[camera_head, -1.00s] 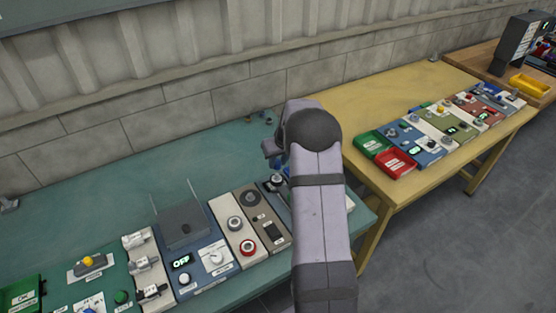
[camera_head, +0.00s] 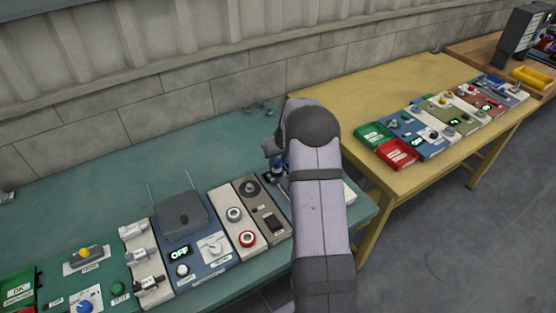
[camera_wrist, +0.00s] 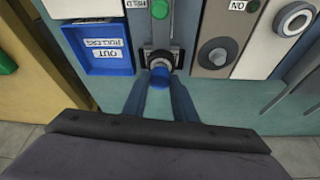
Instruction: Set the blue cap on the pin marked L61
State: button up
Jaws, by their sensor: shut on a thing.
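In the wrist view, my gripper (camera_wrist: 161,98) is shut on the blue cap (camera_wrist: 159,78), held between its two dark blue fingers. The cap's far end is close to a dark round fitting with a pale ring (camera_wrist: 160,58) on a grey panel; I cannot tell whether they touch. I can read no L61 mark, so I cannot tell which pin bears it. In the head view, my arm hides most of the gripper and the spot beneath it.
In the wrist view, a blue tray (camera_wrist: 82,52) stands left of the fitting, a green button (camera_wrist: 160,9) beyond it, and a beige panel with a knob (camera_wrist: 212,58) to the right. In the head view, small caps or pins (camera_head: 250,108) stand at the teal table's back.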

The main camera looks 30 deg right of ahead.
dwell(0.3)
jog(key=o, duration=1.1)
jog(key=shift+r, duration=0.1)
jog(key=b+v, duration=0.2)
jog(key=v, duration=0.5)
jog(key=shift+b, duration=0.35)
jog(key=shift+s+r, duration=0.1)
jog(key=shift+r, duration=0.05)
notch_tip(320, 180, up, 7)
jog(key=p, duration=0.5)
dwell(0.5)
